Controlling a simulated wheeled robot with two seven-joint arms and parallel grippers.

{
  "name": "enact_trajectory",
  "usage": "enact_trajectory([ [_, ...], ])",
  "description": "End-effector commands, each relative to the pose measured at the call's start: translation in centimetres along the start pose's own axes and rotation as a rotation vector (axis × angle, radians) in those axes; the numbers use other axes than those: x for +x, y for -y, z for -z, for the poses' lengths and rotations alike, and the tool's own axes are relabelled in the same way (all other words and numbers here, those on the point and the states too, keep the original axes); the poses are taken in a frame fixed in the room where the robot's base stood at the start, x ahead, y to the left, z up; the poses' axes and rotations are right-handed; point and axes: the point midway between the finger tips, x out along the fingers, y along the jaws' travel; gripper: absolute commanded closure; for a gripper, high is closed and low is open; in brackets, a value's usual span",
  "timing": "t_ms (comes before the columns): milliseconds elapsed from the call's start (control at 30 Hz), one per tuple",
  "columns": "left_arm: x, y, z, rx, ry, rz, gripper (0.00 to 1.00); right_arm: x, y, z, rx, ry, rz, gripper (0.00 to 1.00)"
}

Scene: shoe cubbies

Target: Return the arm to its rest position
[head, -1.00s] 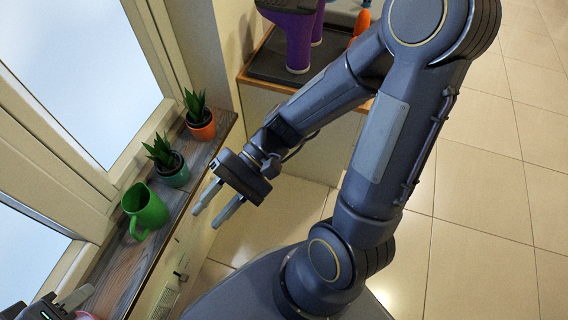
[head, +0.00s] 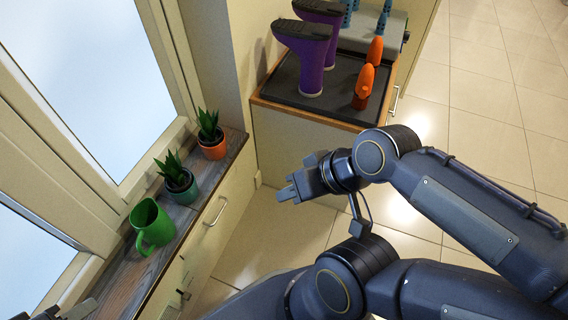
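My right arm reaches in from the right edge, folded at the elbow. Its gripper (head: 288,190) points left over the floor, in front of the cabinet, with nothing seen in it. It is turned nearly side-on, so the gap between its fingers cannot be made out. A small dark part of my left gripper (head: 78,311) shows at the bottom left corner; its fingers are mostly cut off.
A green jug (head: 151,226) and two potted plants (head: 178,182) (head: 211,139) stand on the window ledge. Purple boots (head: 312,65) and orange shoes (head: 364,84) stand on a dark tray (head: 285,84) atop the cabinet. Tiled floor lies open at the right.

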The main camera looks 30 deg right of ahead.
Motion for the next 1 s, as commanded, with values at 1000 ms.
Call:
enact_trajectory([
  [1000,-28.2,-12.9,14.2,0.000,0.000,0.000,0.64,-28.2,12.9,14.3,0.001,0.001,0.001,0.67],
])
